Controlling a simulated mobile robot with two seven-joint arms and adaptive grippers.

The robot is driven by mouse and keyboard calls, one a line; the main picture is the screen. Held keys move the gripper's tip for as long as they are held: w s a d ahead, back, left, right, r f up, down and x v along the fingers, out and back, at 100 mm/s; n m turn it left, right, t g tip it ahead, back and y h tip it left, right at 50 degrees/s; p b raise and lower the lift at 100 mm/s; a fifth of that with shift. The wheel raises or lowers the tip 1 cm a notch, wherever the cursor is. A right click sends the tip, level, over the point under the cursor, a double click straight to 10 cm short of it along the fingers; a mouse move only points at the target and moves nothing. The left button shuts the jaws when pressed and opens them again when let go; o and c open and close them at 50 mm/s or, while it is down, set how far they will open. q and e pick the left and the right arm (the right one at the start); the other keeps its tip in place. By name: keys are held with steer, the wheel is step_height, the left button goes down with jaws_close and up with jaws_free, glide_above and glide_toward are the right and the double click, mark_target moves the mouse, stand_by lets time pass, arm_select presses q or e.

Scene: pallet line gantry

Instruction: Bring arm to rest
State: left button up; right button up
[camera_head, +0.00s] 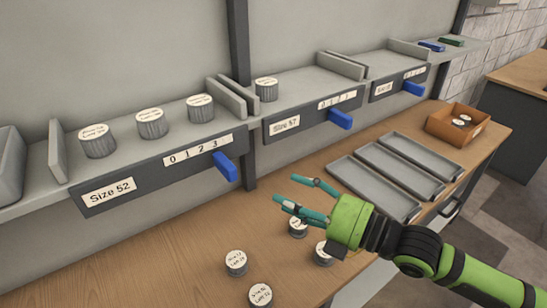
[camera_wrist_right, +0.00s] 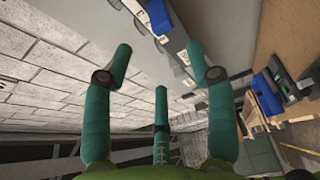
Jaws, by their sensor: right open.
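My right arm comes in from the lower right in the head view. Its green gripper (camera_head: 305,197) has teal fingers spread apart, open and empty, above the wooden table. In the right wrist view the gripper (camera_wrist_right: 160,85) also shows its fingers apart with nothing between them. Several round grey cans with white labels stand on the table; one can (camera_head: 236,263) and another can (camera_head: 260,295) are left of the gripper, and one can (camera_head: 323,254) is just below it. My left gripper is in neither view.
A shelf (camera_head: 150,172) labelled Size 52 holds three cans; the Size 57 shelf (camera_head: 312,117) holds one can (camera_head: 266,89). Grey trays (camera_head: 375,187) lie behind the arm. A brown box (camera_head: 458,125) with small cans stands at the table's far right. The table's left part is clear.

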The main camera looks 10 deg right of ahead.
steer(key=shift+f, duration=0.1)
steer(key=s+d+f+m+g+h, duration=0.1)
steer(key=s+f+m+h, duration=0.1)
steer(key=f+m+h, duration=0.35)
steer(key=s+f+m+g+h, duration=0.1)
steer(key=s+f+m+h, duration=0.1)
steer(key=f+m, duration=0.7)
steer(key=s+d+f+m+g+h, duration=0.25)
steer(key=s+f+m+g, duration=0.2)
steer(key=s+f, duration=0.3)
steer(key=s+d+f+m+g+h, duration=0.2)
steer(key=s+d+f+m+g, duration=0.1)
steer(key=s+f+m, duration=0.4)
step_height(320, 180, down, 21)
steer(key=s+n, duration=0.1)
steer(key=s, duration=0.1)
steer(key=s+d+f+g, duration=0.2)
steer(key=s+f, duration=1.3)
steer(key=s, duration=0.1)
steer(key=shift+s+d+h, duration=0.25)
steer(key=shift+s+h, duration=0.05)
steer(key=shift+h, duration=0.1)
